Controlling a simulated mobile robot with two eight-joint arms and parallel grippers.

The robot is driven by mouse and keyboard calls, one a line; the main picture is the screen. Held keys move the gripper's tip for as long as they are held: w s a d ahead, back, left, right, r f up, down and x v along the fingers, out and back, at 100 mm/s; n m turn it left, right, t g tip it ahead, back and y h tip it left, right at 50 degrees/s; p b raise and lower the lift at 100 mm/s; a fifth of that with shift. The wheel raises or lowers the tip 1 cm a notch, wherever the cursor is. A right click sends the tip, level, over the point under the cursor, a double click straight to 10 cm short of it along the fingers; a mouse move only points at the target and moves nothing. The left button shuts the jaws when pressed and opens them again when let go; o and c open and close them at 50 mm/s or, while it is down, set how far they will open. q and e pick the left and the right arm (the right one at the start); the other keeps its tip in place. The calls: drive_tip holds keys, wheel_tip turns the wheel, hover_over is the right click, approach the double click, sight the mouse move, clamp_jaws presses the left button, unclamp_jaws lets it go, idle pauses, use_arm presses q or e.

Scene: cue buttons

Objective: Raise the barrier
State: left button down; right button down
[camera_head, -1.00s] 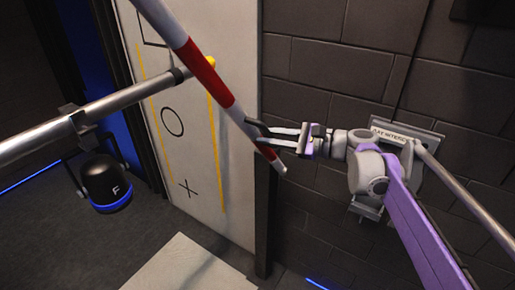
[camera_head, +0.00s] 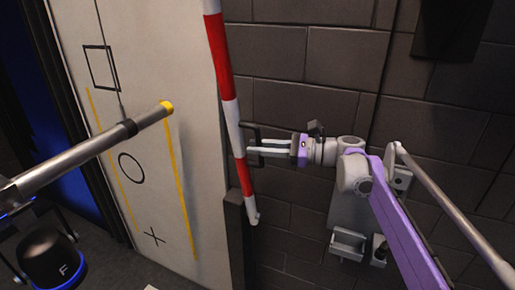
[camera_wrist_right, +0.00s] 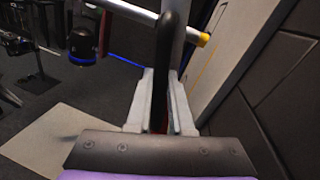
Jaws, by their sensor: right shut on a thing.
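The barrier (camera_head: 224,70) is a red and white striped pole, standing almost upright with a slight tilt in the head view. Its lower end is beside a dark post. A dark handle (camera_head: 246,133) sticks out from its right side. My right gripper (camera_head: 256,148) reaches in from the right and is shut on this handle. In the right wrist view the dark handle (camera_wrist_right: 169,45) rises between the two pale fingers. The fingers partly hide the handle's lower part. My left gripper is not in view.
A metal pole (camera_head: 95,145) with a yellow tip juts in from the left. A black lamp (camera_head: 48,258) marked F hangs under it. A pale panel (camera_head: 150,120) with black symbols stands behind. A dark brick wall (camera_head: 300,70) lies behind my right arm.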

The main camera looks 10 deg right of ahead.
drive_tip(key=shift+f, duration=0.1)
drive_tip(key=c, duration=0.8)
unclamp_jaws()
drive_tip(key=shift+d, duration=0.1)
drive_tip(key=b+v, duration=0.1)
drive_tip(key=v, duration=0.9)
drive_tip(key=shift+d, duration=0.35)
drive_tip(key=shift+s, duration=0.1)
